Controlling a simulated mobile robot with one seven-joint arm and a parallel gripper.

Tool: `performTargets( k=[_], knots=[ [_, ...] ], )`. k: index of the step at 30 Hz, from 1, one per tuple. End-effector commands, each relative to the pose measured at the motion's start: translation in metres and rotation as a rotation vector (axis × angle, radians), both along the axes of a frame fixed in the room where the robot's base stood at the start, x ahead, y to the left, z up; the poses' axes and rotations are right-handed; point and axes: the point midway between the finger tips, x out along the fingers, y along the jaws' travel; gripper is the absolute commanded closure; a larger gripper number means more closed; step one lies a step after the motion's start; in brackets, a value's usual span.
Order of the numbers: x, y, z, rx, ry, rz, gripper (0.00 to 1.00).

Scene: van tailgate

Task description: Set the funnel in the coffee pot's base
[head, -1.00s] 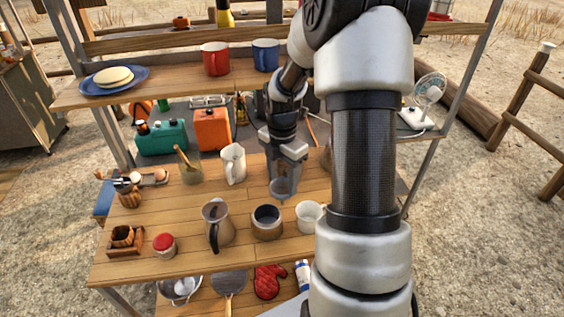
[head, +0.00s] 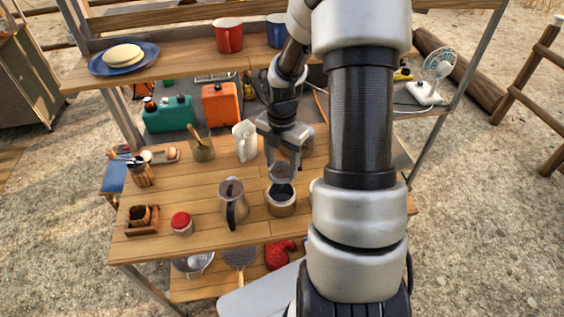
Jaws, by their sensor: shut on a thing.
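My gripper (head: 282,162) is shut on the funnel (head: 281,174), a small greyish round piece that hangs below the fingers. The coffee pot's base (head: 281,205) is a short round vessel with an open dark top, standing upright on the wooden table. The funnel is above the base's opening, near its far rim in the head view. I cannot tell whether they touch. A metal pot with a dark handle (head: 233,203) stands to the left of the base.
A white jug (head: 245,141) and a pot with a wooden spoon (head: 202,148) stand behind. A red-lidded jar (head: 182,223) and a wooden box (head: 141,219) are at the front left. My arm hides most of the table's right side.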

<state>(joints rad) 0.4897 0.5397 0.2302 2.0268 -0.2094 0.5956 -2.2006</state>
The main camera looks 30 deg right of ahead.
Motion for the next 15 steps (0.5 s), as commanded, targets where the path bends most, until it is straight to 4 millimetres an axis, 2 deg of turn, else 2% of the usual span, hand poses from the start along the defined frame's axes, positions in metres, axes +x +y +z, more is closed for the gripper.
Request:
performTargets(
  k=[15],
  knots=[
    [0.0,0.0,-0.034,0.0,0.0,0.0,0.7]
  ],
)
